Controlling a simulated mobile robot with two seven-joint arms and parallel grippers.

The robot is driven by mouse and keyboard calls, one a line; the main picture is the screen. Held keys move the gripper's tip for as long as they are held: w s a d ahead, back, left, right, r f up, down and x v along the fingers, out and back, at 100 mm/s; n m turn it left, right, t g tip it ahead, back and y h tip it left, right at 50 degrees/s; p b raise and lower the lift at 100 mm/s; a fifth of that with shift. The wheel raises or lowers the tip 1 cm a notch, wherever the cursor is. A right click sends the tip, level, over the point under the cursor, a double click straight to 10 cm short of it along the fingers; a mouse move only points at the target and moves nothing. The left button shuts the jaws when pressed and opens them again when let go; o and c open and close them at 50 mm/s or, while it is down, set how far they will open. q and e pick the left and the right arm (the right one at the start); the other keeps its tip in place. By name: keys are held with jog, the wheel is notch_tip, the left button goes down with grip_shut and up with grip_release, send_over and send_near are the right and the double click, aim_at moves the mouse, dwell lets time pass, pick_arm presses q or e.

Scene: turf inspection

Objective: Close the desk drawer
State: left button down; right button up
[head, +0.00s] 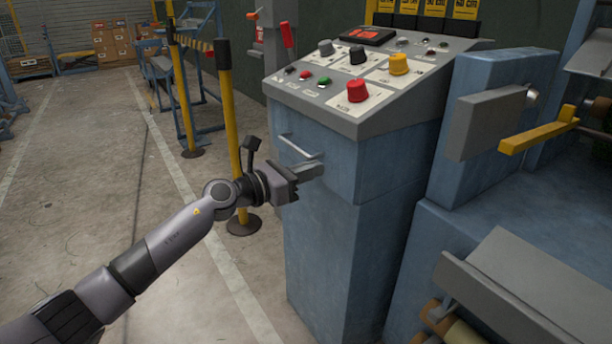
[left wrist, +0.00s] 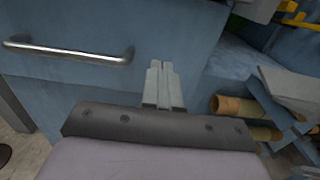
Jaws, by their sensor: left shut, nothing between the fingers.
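The desk drawer (head: 320,152) is a blue metal front under the control panel of a blue cabinet, with a silver bar handle (head: 298,147). The drawer front looks close to flush with the cabinet; I cannot tell whether a gap is left. My left gripper (head: 318,171) is shut and empty, its fingertips at the drawer front just below the handle's right end. In the left wrist view the shut fingers (left wrist: 164,68) point at the blue front, to the right of the handle (left wrist: 68,52). Whether they touch the front is unclear. My right gripper is not in view.
The sloped control panel (head: 300,92) with coloured knobs overhangs the drawer. A blue machine with a yellow bar (head: 540,136) stands at the right. Yellow posts (head: 232,130) stand behind my left arm. The concrete floor at the left (head: 90,180) is clear.

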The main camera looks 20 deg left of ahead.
pick_arm(q)
jog(key=v, duration=1.1)
jog(key=s+d+f+m+g+y, duration=0.1)
jog(key=s+d+f+m+y, duration=0.3)
jog(key=s+f+m, duration=1)
jog(key=s+d+f+m+g+y, duration=0.25)
jog(key=s+f+m+y, duration=0.25)
jog(key=s+f+m, duration=0.9)
jog(key=a+r+m+p, duration=0.2)
jog(key=a+r+p, duration=0.1)
jog(key=r+p, duration=1.5)
jog(key=p, duration=0.4)
jog(key=shift+w+y, duration=0.15)
jog(key=shift+y, duration=0.15)
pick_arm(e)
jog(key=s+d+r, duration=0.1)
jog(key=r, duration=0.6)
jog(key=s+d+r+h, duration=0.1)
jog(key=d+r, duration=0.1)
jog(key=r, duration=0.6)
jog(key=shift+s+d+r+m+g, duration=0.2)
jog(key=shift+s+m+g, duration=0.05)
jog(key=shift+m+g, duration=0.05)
